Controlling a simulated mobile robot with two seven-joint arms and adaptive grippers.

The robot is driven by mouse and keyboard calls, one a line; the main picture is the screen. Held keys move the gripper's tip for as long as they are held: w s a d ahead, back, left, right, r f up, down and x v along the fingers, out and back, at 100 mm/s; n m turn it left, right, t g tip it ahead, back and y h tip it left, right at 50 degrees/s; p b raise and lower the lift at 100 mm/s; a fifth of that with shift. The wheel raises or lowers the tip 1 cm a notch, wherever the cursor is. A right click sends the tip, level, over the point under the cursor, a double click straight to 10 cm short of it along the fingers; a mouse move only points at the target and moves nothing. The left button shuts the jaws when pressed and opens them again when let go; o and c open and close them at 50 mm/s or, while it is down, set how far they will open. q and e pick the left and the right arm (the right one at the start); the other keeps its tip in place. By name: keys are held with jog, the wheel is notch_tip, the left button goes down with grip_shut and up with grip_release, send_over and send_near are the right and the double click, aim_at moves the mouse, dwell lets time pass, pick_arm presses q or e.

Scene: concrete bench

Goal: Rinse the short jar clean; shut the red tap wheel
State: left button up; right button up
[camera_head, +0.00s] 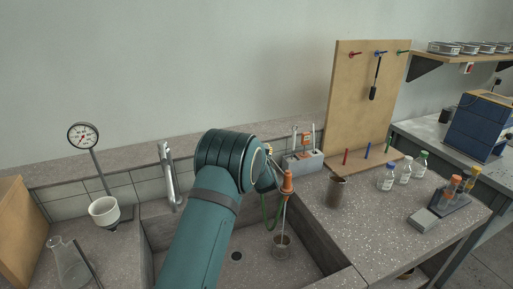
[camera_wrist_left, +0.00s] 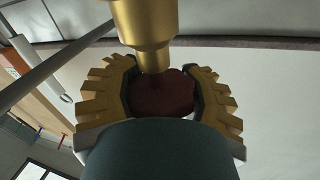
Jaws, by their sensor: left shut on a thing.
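The red tap wheel (camera_wrist_left: 165,98) shows dark red in the left wrist view, under a brass tap body (camera_wrist_left: 147,30). My left gripper (camera_wrist_left: 161,82) is shut on the wheel, its jagged gold fingers on either side. In the head view my teal left arm hides the wheel and most of the gripper. A small clear glass jar (camera_head: 282,246), seemingly the short jar, stands in the sink (camera_head: 160,240) right of my arm. A thin pale line runs down to it from below an orange piece (camera_head: 287,182); I cannot tell whether it is water. My right gripper is not in view.
A brown jar (camera_head: 336,193) and several capped bottles (camera_head: 387,178) stand on the right bench, before a wooden pegboard (camera_head: 350,100). A grey tap (camera_head: 169,175) rises behind the sink. A flask (camera_head: 70,262) and a gauge (camera_head: 83,136) are at left.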

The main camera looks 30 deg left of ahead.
pick_arm(q)
jog(key=shift+d+f, duration=0.25)
jog(key=shift+f, duration=0.1)
jog(key=o, duration=1.3)
jog(key=shift+r, duration=0.2)
jog(key=shift+a, duration=0.1)
jog(key=v, duration=1.2)
